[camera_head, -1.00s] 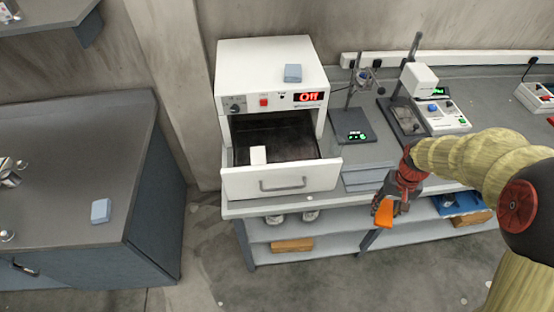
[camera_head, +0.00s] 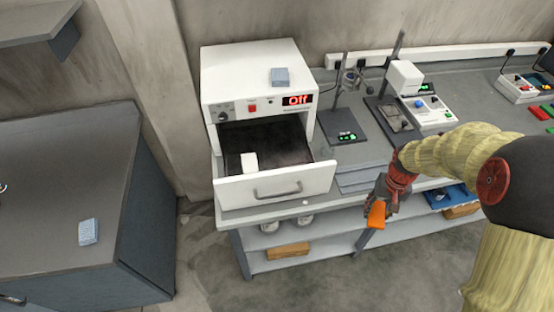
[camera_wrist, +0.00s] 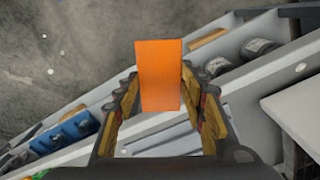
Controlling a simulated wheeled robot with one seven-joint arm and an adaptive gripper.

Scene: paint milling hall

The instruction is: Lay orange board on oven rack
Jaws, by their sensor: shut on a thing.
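The orange board (camera_head: 376,214) is a small flat orange plate. My gripper (camera_head: 385,196) is shut on it and holds it in the air, in front of the bench and right of the oven. In the wrist view the orange board (camera_wrist: 159,75) sticks out beyond the two fingers of my gripper (camera_wrist: 160,95). The white oven (camera_head: 258,80) stands on the bench with its display reading Off. Its front drawer (camera_head: 315,182) is pulled open. Inside is a dark rack surface (camera_head: 285,150) with a white block (camera_head: 249,162) on it near the left.
A blue-grey block (camera_head: 280,77) lies on the oven top. Right of the oven stand a stirrer (camera_head: 345,125) and other instruments (camera_head: 432,112). A lower shelf holds an orange-brown block (camera_head: 288,250). A dark counter (camera_head: 60,190) with a pale blue block (camera_head: 88,231) stands left.

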